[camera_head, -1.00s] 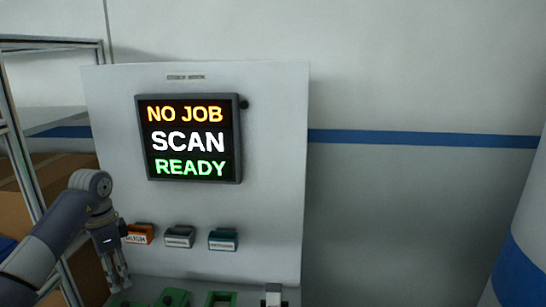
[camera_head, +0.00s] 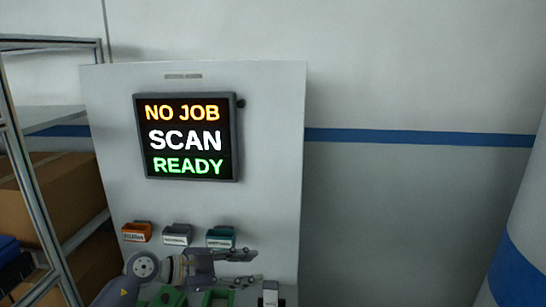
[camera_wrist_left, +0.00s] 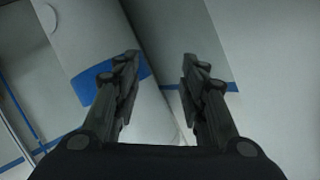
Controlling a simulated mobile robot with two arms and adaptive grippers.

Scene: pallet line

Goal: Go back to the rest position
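My left gripper (camera_head: 250,268) is at the bottom of the head view, pointing right in front of the lower part of the white panel. In the left wrist view its two fingers (camera_wrist_left: 160,75) stand apart with nothing between them. My right gripper is in neither view. The lit screen (camera_head: 187,137) on the panel reads "NO JOB", "SCAN" and "READY".
Orange (camera_head: 137,232), grey (camera_head: 177,235) and teal (camera_head: 220,237) labelled holders sit on the panel (camera_head: 270,180). Green items (camera_head: 168,297) lie below, partly behind my arm. A shelf frame (camera_head: 28,180) with cardboard boxes (camera_head: 70,195) stands left. A white column with a blue band (camera_head: 520,280) stands right.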

